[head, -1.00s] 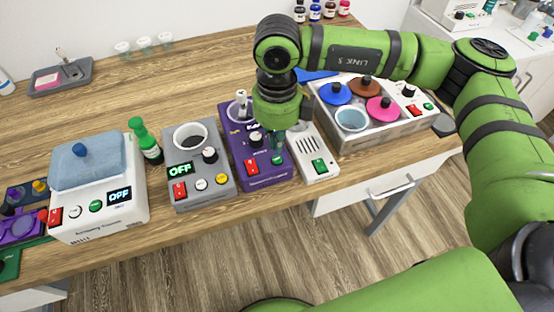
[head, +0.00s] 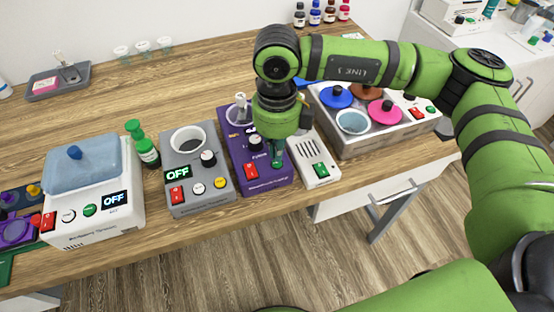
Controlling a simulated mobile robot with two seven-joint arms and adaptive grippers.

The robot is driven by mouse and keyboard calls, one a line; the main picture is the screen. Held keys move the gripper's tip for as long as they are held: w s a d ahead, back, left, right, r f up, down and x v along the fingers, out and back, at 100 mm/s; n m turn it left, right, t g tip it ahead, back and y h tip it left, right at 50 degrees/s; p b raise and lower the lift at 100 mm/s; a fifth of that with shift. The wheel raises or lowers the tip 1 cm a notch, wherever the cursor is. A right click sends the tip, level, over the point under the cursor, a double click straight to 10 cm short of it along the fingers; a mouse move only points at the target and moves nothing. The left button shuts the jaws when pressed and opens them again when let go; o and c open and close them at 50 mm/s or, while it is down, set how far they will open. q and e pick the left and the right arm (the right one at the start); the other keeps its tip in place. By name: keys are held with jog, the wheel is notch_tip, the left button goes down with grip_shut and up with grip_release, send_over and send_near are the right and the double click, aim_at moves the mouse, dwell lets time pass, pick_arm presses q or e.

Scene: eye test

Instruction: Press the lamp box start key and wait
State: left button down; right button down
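No label that I can read names the lamp box, so I cannot tell for certain which device it is. My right gripper (head: 277,158) is over the front of a purple box (head: 268,183), with its fingers together, pointing down. The fingertips hide the spot of the box's green key; I cannot tell whether they touch it. The purple box also has a red switch (head: 251,171), a black knob (head: 255,142) and a round holder at the back, partly behind my gripper. My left gripper is not in view.
A slim white box (head: 318,173) with slots and a green switch stands close on the right. A grey box (head: 201,203) showing OFF is close on the left. Farther out are a white device with a blue lid (head: 82,163), a green bottle (head: 147,152) and a grey tray unit (head: 375,140).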

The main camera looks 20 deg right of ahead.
jog(key=shift+f+b, duration=1.1)
jog(key=shift+b, duration=0.05)
dwell(1.0)
jog(key=shift+r, duration=0.15)
notch_tip(320, 180, up, 8)
jog(key=p, duration=0.3)
jog(key=shift+p, duration=0.4)
dwell(0.6)
